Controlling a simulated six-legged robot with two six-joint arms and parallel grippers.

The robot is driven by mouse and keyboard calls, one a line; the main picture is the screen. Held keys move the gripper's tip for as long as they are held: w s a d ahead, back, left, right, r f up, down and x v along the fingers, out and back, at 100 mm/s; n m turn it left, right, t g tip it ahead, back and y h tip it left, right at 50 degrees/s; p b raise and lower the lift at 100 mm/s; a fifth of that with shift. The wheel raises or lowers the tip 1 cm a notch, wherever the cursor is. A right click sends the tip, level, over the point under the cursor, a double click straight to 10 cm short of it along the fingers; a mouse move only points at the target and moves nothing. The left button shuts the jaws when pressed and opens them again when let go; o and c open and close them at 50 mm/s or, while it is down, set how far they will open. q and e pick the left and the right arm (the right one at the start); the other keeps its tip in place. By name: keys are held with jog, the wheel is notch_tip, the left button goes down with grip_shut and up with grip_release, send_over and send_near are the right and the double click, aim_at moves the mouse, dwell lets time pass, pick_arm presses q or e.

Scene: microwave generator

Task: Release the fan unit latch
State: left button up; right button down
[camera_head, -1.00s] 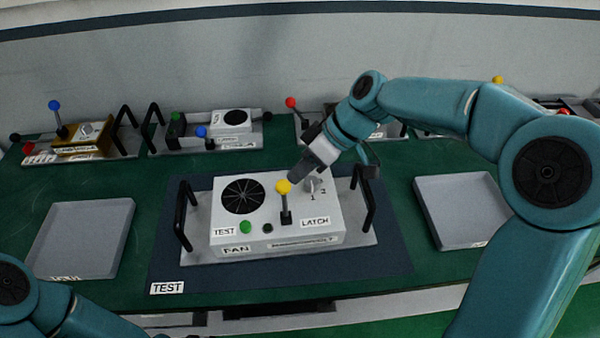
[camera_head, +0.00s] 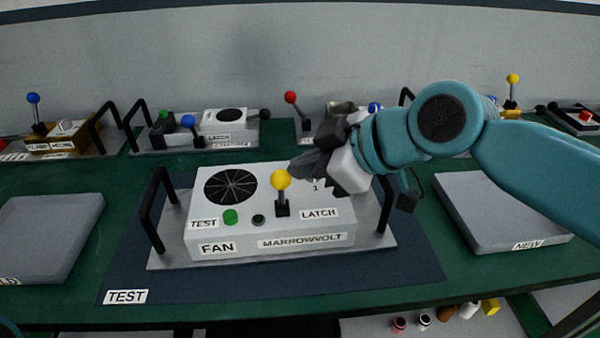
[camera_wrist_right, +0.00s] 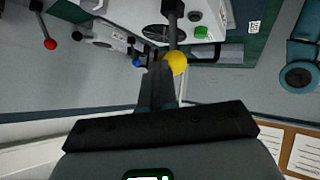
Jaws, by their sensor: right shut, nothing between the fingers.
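The white fan unit (camera_head: 270,240) sits on a grey plate with black handles, on the dark TEST mat (camera_head: 210,285). Its latch lever has a yellow knob (camera_head: 281,180) and stands about upright beside the LATCH label (camera_head: 319,213). My right gripper (camera_head: 300,166) is shut and empty, its fingertips just behind and to the right of the knob. In the right wrist view, the closed fingertips (camera_wrist_right: 160,72) show right beside the yellow knob (camera_wrist_right: 176,63); I cannot tell if they touch. My left gripper is out of view.
A green button (camera_head: 231,217) and a fan grille (camera_head: 231,187) are on the unit. Grey trays stand at left (camera_head: 45,240) and right (camera_head: 500,212). Other units with levers line the back, including a red-knobbed one (camera_head: 291,97). My right forearm hides part of the back.

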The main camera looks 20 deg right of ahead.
pick_arm(q)
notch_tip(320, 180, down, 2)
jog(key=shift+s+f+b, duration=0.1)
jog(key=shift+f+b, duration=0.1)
jog(key=shift+b, duration=0.4)
pick_arm(e)
jog(key=shift+s+a+f+n+t, duration=0.2)
jog(key=shift+s+n+t, duration=0.15)
jog(key=shift+s, duration=0.25)
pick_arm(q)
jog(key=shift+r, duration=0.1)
pick_arm(e)
jog(key=shift+r, duration=0.15)
pick_arm(q)
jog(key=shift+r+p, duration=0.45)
jog(key=shift+p, duration=0.1)
pick_arm(e)
jog(key=shift+r, duration=0.7)
jog(key=shift+r, duration=0.1)
